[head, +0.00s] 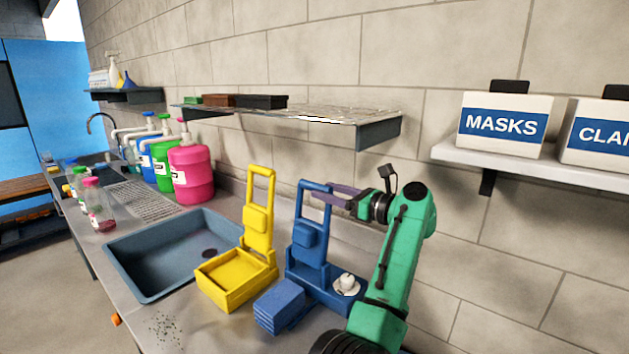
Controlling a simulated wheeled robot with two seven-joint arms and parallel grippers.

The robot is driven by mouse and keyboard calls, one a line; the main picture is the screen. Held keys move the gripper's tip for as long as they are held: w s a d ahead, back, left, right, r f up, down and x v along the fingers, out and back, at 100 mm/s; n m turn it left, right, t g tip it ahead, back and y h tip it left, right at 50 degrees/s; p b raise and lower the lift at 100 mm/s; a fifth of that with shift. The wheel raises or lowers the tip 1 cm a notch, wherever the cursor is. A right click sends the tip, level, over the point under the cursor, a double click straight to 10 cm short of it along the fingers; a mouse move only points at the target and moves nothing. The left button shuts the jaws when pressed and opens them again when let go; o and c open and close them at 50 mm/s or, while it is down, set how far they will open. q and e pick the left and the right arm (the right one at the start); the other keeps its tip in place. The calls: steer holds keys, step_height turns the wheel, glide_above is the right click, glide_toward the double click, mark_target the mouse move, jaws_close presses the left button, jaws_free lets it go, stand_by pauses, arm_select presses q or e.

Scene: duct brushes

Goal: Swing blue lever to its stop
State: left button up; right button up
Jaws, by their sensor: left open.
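The blue lever (309,238) is an upright blue frame with a crossbar at its top. It rises from a blue base (325,283) on the counter, beside the wall. My left gripper (318,194) is open at the upper right part of the lever's frame, with its purple-grey fingers pointing left. The fingertips overlap the frame in the picture; I cannot tell whether they touch it or straddle it. My right gripper is not in view.
A similar yellow lever (257,222) with a yellow tray stands left of the blue one. Stacked blue pieces (280,306) lie in front. A small white item (346,284) sits on the blue base. A sink (165,257) is at left; a wire shelf (300,114) hangs above.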

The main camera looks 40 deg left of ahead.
mark_target(315, 187)
arm_select(q)
steer(key=a, duration=0.3)
steer(key=shift+s+a+r+p, duration=0.15)
steer(key=shift+a+p, duration=0.1)
steer(key=shift+p, duration=0.15)
steer(key=shift+a, duration=0.35)
steer(key=shift+f, duration=0.2)
jaws_close()
stand_by(0.5)
